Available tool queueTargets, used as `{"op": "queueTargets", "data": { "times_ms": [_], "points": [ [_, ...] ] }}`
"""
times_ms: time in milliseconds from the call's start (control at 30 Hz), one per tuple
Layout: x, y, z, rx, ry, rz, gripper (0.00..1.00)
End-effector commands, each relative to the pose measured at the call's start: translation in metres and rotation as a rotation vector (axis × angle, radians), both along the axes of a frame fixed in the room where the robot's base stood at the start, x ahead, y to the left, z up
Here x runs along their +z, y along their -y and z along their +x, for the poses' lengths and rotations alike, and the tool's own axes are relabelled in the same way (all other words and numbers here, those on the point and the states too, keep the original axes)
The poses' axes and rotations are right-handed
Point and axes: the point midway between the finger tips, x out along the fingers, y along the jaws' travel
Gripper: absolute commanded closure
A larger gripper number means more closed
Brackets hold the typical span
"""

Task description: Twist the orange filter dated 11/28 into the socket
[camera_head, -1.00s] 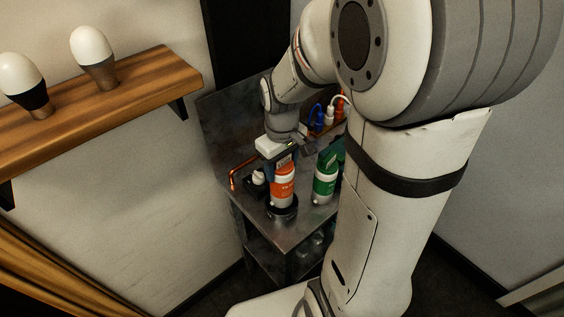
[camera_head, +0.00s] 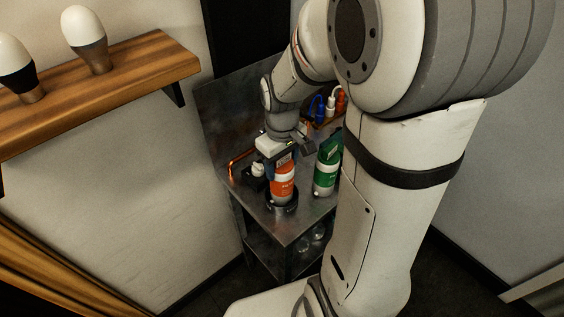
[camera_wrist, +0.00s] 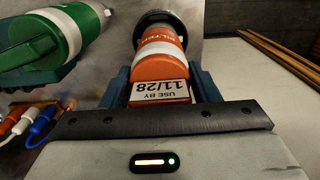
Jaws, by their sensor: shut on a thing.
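The orange filter (camera_head: 283,182) has white bands and stands upright at a black round socket (camera_head: 284,207) on the metal stand. Its label reads "USE BY 11/28" in the wrist view (camera_wrist: 160,92), upside down there. My gripper (camera_head: 281,157) comes from above and is shut on the filter's top, with a blue finger on each side in the wrist view (camera_wrist: 160,85). The filter's lower end meets the dark socket ring in the wrist view (camera_wrist: 155,18). I cannot tell how deeply it is seated.
A green filter (camera_head: 326,174) stands to the right on the metal stand (camera_head: 309,214). Blue, white and orange plugs (camera_head: 330,107) are at the back. A copper pipe (camera_head: 240,163) and a small white-topped part (camera_head: 258,170) are to the left. A wooden shelf (camera_head: 130,88) holds bulb-shaped objects.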

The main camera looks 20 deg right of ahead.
Motion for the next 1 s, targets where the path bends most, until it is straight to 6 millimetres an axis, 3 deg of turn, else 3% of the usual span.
{"op": "queueTargets", "data": {
  "times_ms": [1000],
  "points": [
    [-0.0065, -0.0006, 0.0001, 0.009, 0.001, 0.000, 0.67]
  ]
}}
